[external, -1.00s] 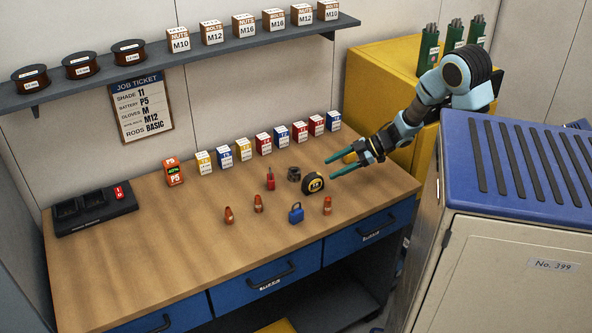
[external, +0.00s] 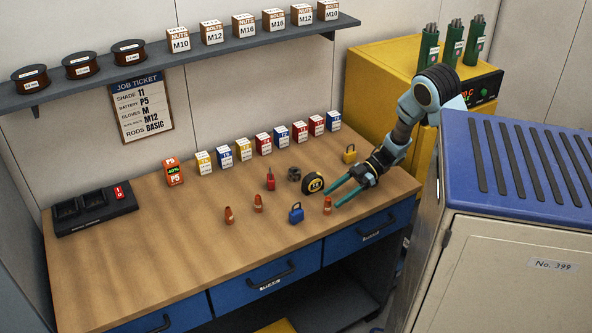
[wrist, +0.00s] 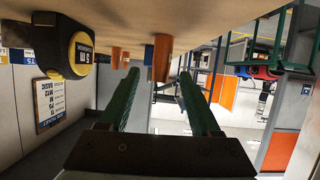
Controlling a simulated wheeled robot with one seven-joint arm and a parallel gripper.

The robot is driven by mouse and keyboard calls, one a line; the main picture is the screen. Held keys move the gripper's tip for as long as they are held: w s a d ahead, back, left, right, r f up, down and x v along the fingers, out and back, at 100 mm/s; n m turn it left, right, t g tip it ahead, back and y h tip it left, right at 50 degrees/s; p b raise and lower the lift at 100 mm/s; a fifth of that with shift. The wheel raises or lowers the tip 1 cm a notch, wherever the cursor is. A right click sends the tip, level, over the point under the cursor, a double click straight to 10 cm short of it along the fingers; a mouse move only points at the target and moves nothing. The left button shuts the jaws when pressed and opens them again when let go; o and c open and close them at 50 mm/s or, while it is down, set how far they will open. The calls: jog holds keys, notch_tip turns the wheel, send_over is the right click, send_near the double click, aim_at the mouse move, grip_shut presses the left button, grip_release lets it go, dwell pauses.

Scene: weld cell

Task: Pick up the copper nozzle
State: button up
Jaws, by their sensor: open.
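Three small copper-orange nozzle-like pieces stand on the workbench: one at the right (external: 327,206), one in the middle (external: 258,203) and one at the left (external: 229,215). They look alike at this size. My gripper (external: 337,196) is open and empty, low over the bench's right part, its green fingers pointing left. The right piece is just beyond the fingertips, apart from them as far as I can tell. In the upside-down wrist view, the nearest copper piece (wrist: 162,58) lies ahead, between the directions of the two fingers (wrist: 158,82).
A blue padlock (external: 296,214) stands left of the right piece. A tape measure (external: 312,184), a dark fitting (external: 294,174), a red item (external: 270,180) and a yellow padlock (external: 349,154) are behind. The bench's (external: 150,265) front left is clear.

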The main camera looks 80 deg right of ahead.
aim_at(328, 199)
jog(key=shift+x, duration=1.8)
jog(key=shift+a+r, duration=0.1)
jog(key=shift+r, duration=0.1)
grip_shut()
